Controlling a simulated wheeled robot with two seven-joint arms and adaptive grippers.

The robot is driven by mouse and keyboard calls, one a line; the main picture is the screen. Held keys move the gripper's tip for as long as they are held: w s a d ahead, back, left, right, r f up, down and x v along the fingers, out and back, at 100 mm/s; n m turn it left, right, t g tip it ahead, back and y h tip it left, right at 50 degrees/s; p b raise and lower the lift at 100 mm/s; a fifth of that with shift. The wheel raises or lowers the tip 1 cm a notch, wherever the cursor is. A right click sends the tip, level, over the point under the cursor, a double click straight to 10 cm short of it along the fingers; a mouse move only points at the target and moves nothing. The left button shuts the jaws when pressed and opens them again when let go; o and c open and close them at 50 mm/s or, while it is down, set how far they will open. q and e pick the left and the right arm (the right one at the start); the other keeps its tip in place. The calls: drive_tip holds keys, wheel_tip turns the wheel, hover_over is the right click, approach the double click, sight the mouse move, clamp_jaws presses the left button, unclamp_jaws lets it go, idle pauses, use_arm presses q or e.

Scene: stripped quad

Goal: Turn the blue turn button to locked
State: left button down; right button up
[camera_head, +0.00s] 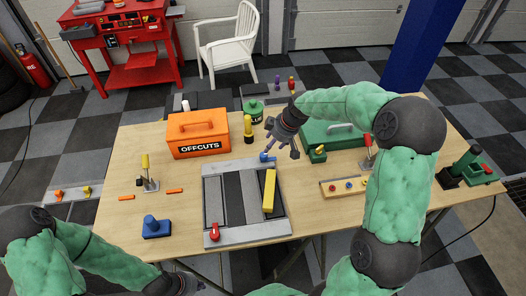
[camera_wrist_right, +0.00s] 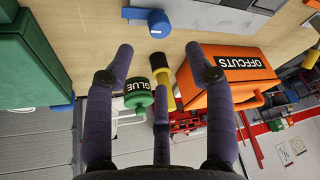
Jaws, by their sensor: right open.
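The blue turn button (camera_head: 266,157) sits at the far edge of a grey slotted board (camera_head: 212,192); it also shows in the right wrist view (camera_wrist_right: 158,22), round with a bar to one side. My right gripper (camera_head: 282,149) is above and beside it, fingers spread and empty. In the right wrist view the fingertips (camera_wrist_right: 159,50) stand wide apart, with the button beyond them.
A red turn handle (camera_head: 214,232) and a yellow bar (camera_head: 269,190) are on the board. An orange OFFCUTS box (camera_head: 198,133), a yellow-topped bottle (camera_head: 248,128) and a green glue pot (camera_head: 253,110) stand behind. A green case (camera_head: 330,134) is at right. A blue knobbed block (camera_head: 156,228) sits front left.

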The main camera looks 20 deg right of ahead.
sight(264, 154)
drive_tip(key=b+x, duration=0.1)
drive_tip(key=x, duration=0.8)
drive_tip(key=shift+w+f, duration=0.15)
drive_tip(key=shift+f, duration=0.25)
drive_tip(key=shift+a, duration=0.1)
clamp_jaws()
